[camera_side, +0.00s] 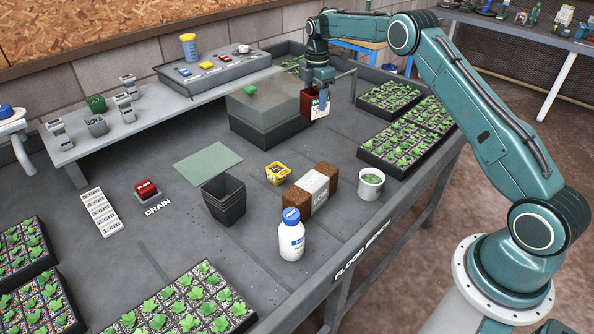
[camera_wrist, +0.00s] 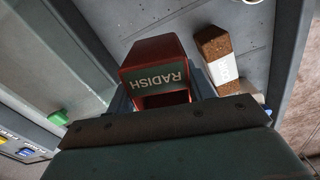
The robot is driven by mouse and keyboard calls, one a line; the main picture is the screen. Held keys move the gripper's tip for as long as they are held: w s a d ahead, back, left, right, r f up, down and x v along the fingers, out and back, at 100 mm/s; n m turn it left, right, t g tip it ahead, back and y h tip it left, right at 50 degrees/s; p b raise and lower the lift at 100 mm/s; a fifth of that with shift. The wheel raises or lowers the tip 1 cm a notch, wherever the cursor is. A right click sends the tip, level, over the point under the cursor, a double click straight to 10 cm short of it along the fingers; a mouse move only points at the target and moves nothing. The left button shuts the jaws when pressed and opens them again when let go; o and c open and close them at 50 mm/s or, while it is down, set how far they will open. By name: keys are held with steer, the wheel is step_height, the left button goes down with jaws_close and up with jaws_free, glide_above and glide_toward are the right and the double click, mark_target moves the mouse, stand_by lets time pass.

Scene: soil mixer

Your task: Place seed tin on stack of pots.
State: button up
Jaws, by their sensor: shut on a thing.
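The seed tin is a dark red box (camera_side: 309,103) with a pale label, held up in the air near the clear-lidded tray. In the wrist view the tin (camera_wrist: 152,55) shows its RADISH label upside down. My gripper (camera_side: 322,95) is shut on the tin, with its fingers partly hidden behind it. The stack of pots (camera_side: 224,205) is black, square and nested, and stands upright on the bench left of centre, well to the lower left of my gripper. It does not show in the wrist view.
A clear-lidded tray (camera_side: 268,128) stands just left of my gripper. A yellow tub (camera_side: 277,173), a brown block with a white band (camera_side: 324,178), a white cup (camera_side: 370,183) and a blue-capped bottle (camera_side: 291,240) stand right of the pots. A green mat (camera_side: 208,163) lies behind them.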

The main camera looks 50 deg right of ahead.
steer(key=a+r, duration=0.4)
steer(key=a, duration=0.6)
steer(key=a+r+n, duration=0.1)
steer(key=a+r, duration=0.3)
steer(key=a, duration=0.6)
steer(key=s+a+r+n, duration=0.1)
steer(key=a+r, duration=0.3)
steer(key=a, duration=0.7)
glide_above(239, 185)
step_height(239, 185, down, 16)
steer(key=shift+r, duration=0.2)
steer(key=shift+f, duration=0.15)
steer(key=shift+f, duration=2)
steer(key=shift+f, duration=0.1)
